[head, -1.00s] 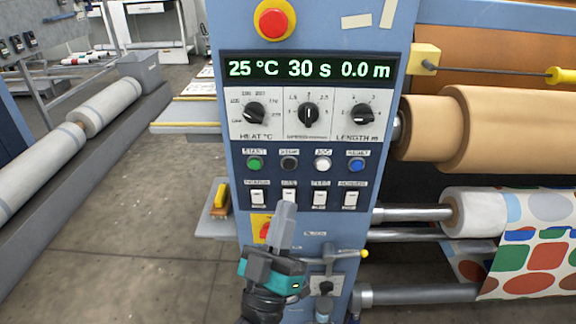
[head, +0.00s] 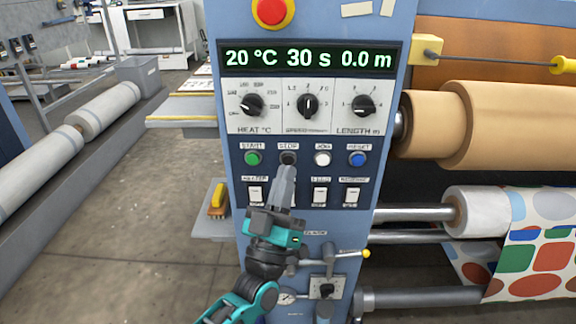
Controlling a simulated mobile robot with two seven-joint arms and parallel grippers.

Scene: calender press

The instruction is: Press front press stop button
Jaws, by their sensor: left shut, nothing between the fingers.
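The press control panel (head: 305,225) stands in the middle of the head view. The black stop button (head: 288,158) sits under its STOP label, between the green start button (head: 253,158) and the white jog button (head: 322,159). My left gripper (head: 285,170) is shut and empty. Its tip is just below the stop button in the picture and overlaps its lower edge; I cannot tell whether it touches. The gripper hides one rocker switch in the row below. My right gripper is not in view.
A blue reset button (head: 357,159) is at the right of the row. Dials sit under the display (head: 308,57), which reads 20 °C, 30 s, 0.0 m. A red emergency button (head: 270,10) is above. Rollers (head: 510,125) stand right; a yellow-tipped lever (head: 364,254) is below.

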